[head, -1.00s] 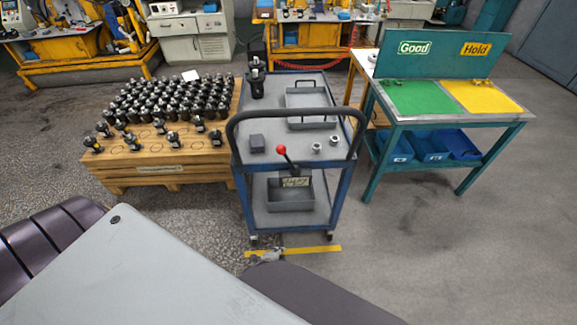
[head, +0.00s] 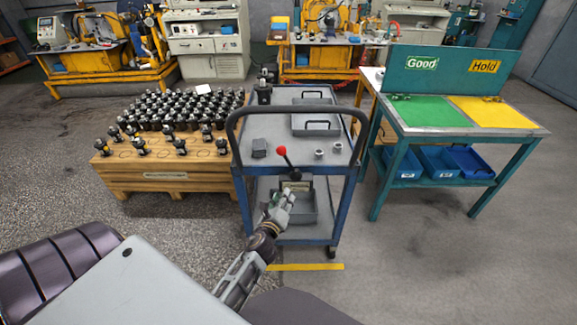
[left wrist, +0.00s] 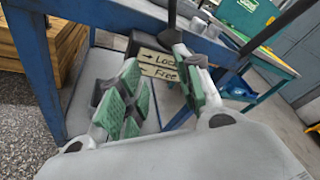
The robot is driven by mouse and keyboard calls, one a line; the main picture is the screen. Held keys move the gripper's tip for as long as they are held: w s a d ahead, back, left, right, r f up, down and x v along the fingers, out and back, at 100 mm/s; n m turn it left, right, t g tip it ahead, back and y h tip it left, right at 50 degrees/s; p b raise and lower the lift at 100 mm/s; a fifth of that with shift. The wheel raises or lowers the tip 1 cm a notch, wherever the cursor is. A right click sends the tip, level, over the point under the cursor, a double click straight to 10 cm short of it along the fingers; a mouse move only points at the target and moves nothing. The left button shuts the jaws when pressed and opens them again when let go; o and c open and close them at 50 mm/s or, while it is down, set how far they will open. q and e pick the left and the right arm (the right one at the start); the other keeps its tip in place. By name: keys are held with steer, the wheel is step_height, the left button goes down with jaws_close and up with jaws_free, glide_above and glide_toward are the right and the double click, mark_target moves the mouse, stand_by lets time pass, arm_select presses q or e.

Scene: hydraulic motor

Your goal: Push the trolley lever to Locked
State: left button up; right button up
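The blue-framed trolley (head: 343,205) stands in the middle of the head view. Its lever, with a red knob (head: 281,150), rises from the front, tilted to the left. A label plate (head: 297,186) sits below the lever; in the left wrist view this plate (left wrist: 160,65) reads "Loc…" with an arrow and "Free" beneath, partly covered by a finger. My left gripper (head: 286,198) is in front of the trolley, below the knob and apart from it. In the left wrist view its green-padded fingers (left wrist: 158,95) are spread with nothing between them. My right gripper is out of view.
A black push handle (head: 296,108) arches over the trolley's near end. A wooden pallet of motors (head: 165,165) stands to the left. A teal table (head: 458,133) with blue bins stands close on the right. A yellow floor strip (head: 310,267) lies in front.

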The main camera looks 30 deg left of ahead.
arm_select(q)
step_height(320, 180, up, 8)
steer(key=s+a+m+t+y+b, duration=0.1)
steer(key=m, duration=0.1)
steer(key=shift+a+m+t, duration=0.15)
steer(key=shift+m+t, duration=0.15)
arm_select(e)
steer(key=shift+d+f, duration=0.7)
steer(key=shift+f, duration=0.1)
arm_select(q)
glide_toward(286, 158)
steer(key=w, duration=0.2)
steer(key=shift+w+a+f, duration=0.2)
steer(key=shift+w+a, duration=0.1)
steer(key=shift+w, duration=0.3)
steer(key=shift+w+a+f, duration=0.15)
steer(key=shift+w+a, duration=0.15)
steer(key=shift+w, duration=0.3)
steer(key=shift+p+x, duration=0.3)
steer(key=shift+x, duration=2.8)
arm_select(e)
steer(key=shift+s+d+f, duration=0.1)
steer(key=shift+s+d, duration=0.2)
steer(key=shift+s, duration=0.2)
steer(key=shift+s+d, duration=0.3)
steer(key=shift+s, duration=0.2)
arm_select(q)
steer(key=shift+a, duration=0.15)
steer(key=shift+c, duration=0.4)
